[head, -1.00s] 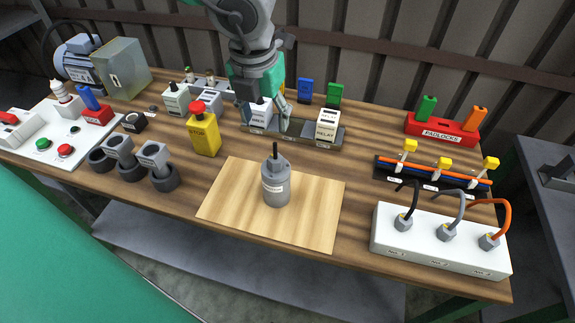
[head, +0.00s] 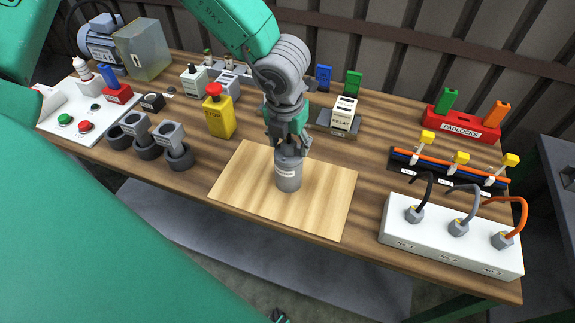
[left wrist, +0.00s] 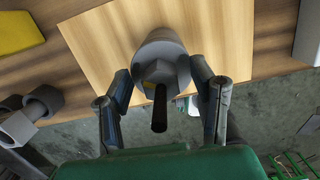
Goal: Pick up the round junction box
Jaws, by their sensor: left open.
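The round junction box (head: 288,178) is a grey cylinder with a hexagonal nut and a black cable on top. It stands upright on the light wooden board. My left gripper (head: 288,143) is directly above it, pointing down, and hides its top in the head view. In the left wrist view the box (left wrist: 158,50) lies between the two fingers of my left gripper (left wrist: 163,88), with the nut and cable facing the camera. The fingers are apart, one on each side, and I cannot tell whether they touch it. My right gripper is not in view.
The wooden board (head: 325,205) has free room around the box. A yellow stop button box (head: 219,118) and several grey ring holders (head: 146,148) stand to the left. A relay (head: 343,115) is behind. A white cable-gland block (head: 450,240) is at the right.

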